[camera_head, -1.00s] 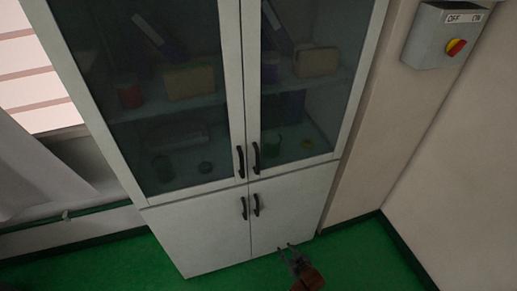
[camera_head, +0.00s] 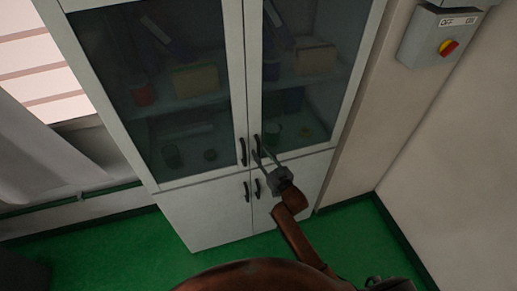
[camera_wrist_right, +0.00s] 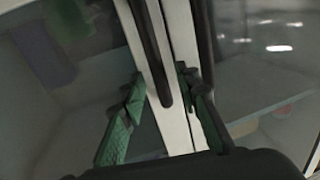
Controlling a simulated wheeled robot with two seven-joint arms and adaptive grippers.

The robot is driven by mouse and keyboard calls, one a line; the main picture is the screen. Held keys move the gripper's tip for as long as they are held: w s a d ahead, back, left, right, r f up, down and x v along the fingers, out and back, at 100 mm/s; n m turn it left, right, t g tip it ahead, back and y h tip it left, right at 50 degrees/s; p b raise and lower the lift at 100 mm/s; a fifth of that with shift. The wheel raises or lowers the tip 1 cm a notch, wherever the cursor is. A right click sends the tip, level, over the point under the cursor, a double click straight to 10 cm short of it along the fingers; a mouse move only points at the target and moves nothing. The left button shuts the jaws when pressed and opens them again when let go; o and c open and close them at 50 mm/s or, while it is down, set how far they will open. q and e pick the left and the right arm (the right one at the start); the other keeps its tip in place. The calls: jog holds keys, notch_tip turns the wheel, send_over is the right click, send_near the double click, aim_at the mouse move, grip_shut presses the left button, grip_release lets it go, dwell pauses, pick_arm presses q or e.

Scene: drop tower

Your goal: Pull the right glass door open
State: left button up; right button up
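The right glass door (camera_head: 312,75) of the white cabinet is closed, with a dark curved handle (camera_head: 256,143) at its lower left edge. My right gripper (camera_head: 264,158) is in front of the lower part of this door, its fingers pointing up at the handle. In the right wrist view its green-padded fingers (camera_wrist_right: 158,98) are spread apart, with the cabinet's centre frames and a dark handle (camera_wrist_right: 152,50) showing between and beyond them. Another dark handle (camera_wrist_right: 204,45) runs down close to the right finger. I cannot tell whether a finger touches either handle. My left gripper is not in view.
The left glass door (camera_head: 155,95) and the lower white doors (camera_head: 208,215) are closed. Binders, boxes and cups stand on shelves behind the glass. A grey switch box (camera_head: 425,38) is on the right wall. Green floor (camera_head: 120,245) is free in front.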

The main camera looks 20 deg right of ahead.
jog(key=shift+x, duration=1.2)
jog(key=shift+c, duration=0.7)
grip_shut()
